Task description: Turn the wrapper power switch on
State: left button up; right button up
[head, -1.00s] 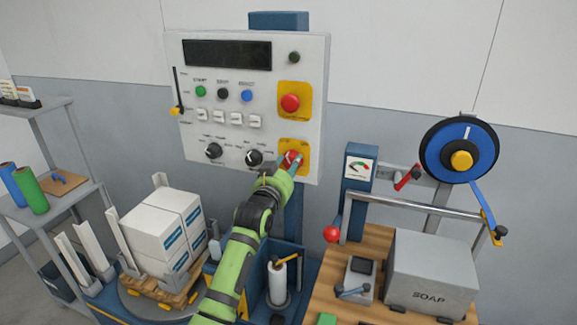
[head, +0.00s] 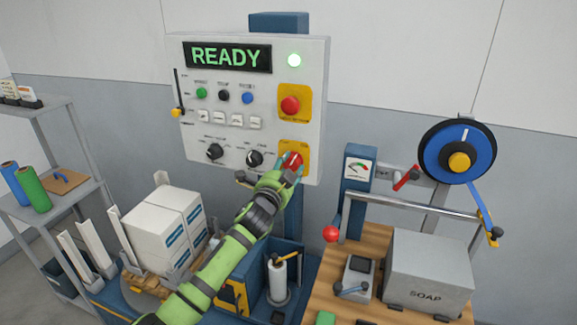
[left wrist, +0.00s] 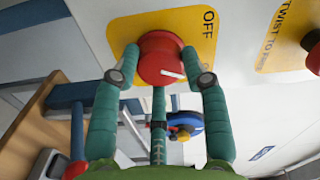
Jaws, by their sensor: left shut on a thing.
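The power switch is a red rotary knob (head: 293,161) on a yellow plate (head: 303,147) at the lower right of the white control panel (head: 270,125). My left gripper (head: 290,168) is shut on the knob. In the left wrist view its two green fingers stand on either side of the red knob (left wrist: 161,60), which has a white pointer line, and OFF is printed on the yellow plate (left wrist: 190,30). The panel display (head: 227,57) reads READY in green, and the lamp (head: 294,60) beside it is lit. My right gripper is not in view.
A red emergency button (head: 290,104) on a yellow plate sits above the switch. Two black dials (head: 255,158) are left of it. A wrapped stack of white boxes (head: 165,225) stands below left. A workbench with a grey SOAP box (head: 430,272) is at the right.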

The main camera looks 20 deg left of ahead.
pick_arm(q)
jog(key=m, duration=0.3)
jog(key=shift+r+p, duration=0.15)
jog(key=shift+p, duration=0.2)
jog(key=shift+m, duration=0.5)
jog(key=o, duration=1.2)
jog(key=shift+c, duration=0.2)
jog(key=s, duration=1.2)
jog(key=shift+a, duration=0.2)
